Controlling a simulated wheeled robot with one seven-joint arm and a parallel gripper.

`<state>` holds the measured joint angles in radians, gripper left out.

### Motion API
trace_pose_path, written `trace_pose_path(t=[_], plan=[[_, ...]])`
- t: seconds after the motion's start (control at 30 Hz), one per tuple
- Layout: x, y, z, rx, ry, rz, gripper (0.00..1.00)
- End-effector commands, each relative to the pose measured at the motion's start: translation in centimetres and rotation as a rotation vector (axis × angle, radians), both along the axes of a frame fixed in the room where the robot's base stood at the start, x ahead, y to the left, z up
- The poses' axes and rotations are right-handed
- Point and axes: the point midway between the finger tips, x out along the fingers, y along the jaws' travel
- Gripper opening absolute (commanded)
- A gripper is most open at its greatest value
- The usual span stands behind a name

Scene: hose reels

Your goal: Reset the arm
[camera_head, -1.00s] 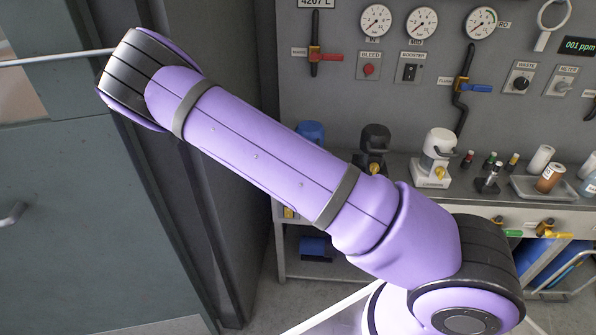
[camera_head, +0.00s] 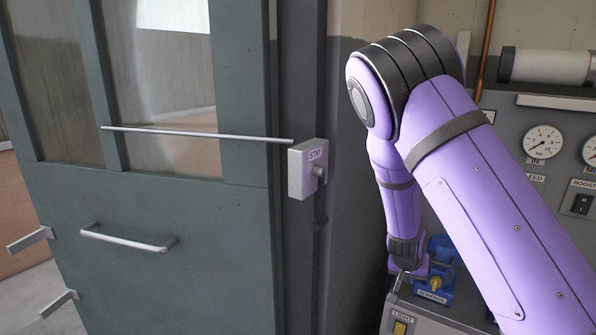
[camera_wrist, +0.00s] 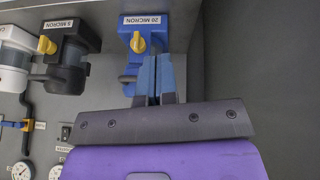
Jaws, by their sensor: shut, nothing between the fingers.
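My arm comes in from the lower right of the head view, bends at a dark elbow and hangs down toward the bench. My gripper (camera_head: 406,277) is partly hidden there, just left of the blue filter unit (camera_head: 437,283). In the wrist view my gripper (camera_wrist: 157,92) is shut and empty. Its blue-grey fingers overlap the picture of the blue filter unit (camera_wrist: 142,22), which has a yellow knob and a "20 MICRON" label. I cannot tell whether the fingers touch it.
A grey-green door (camera_head: 180,235) with a bar handle fills the left. The panel with gauges (camera_head: 543,141) stands right. In the wrist view, a black filter unit (camera_wrist: 68,72) is beside the blue one.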

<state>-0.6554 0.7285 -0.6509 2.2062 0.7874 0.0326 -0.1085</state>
Motion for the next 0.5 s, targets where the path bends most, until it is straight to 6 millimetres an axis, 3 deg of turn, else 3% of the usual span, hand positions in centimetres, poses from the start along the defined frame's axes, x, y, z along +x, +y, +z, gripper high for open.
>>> trace_pose_path(t=[0.5], plan=[[-5.2,3.0,12.9,0.343,0.034,0.133,0.00]])
